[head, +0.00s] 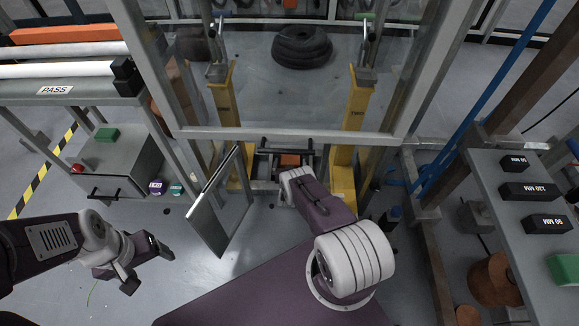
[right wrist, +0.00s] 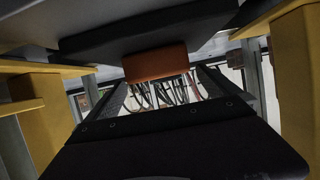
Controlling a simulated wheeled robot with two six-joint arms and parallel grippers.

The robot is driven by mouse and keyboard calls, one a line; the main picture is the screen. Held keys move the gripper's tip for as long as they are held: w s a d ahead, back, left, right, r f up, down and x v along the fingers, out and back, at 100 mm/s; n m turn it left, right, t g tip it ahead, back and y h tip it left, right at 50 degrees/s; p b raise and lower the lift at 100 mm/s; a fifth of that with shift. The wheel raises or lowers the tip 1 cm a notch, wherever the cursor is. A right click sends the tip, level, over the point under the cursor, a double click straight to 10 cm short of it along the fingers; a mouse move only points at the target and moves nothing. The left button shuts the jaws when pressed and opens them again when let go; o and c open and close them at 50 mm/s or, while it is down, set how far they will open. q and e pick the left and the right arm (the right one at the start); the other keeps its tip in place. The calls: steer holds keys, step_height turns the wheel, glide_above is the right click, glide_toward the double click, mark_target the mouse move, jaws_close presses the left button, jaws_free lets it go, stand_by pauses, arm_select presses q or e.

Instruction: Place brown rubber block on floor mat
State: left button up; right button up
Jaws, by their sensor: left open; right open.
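The brown rubber block (right wrist: 155,63) is orange-brown and lies against the edge of a dark slab (right wrist: 190,32) in the right wrist view. In the head view a small brown patch, apparently this block (head: 290,160), shows between two yellow posts. My right gripper (right wrist: 161,84) is open, its fingers pointing toward the block, with the block just beyond and between the fingertips; contact cannot be told. My left gripper (head: 149,268) is open and empty above the floor at lower left. I cannot make out a floor mat with certainty.
Yellow posts (head: 223,125) and (head: 357,115) stand close on both sides of my right arm. A tilted grey panel (head: 218,205) stands to its left. A bench (head: 540,235) with black blocks is at right. A clear framed pane (head: 285,100) spans above.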

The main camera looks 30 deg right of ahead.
steer(key=p+v, duration=0.8)
steer(key=p, duration=0.2)
steer(key=shift+s+a, duration=0.15)
steer(key=shift+s, duration=0.1)
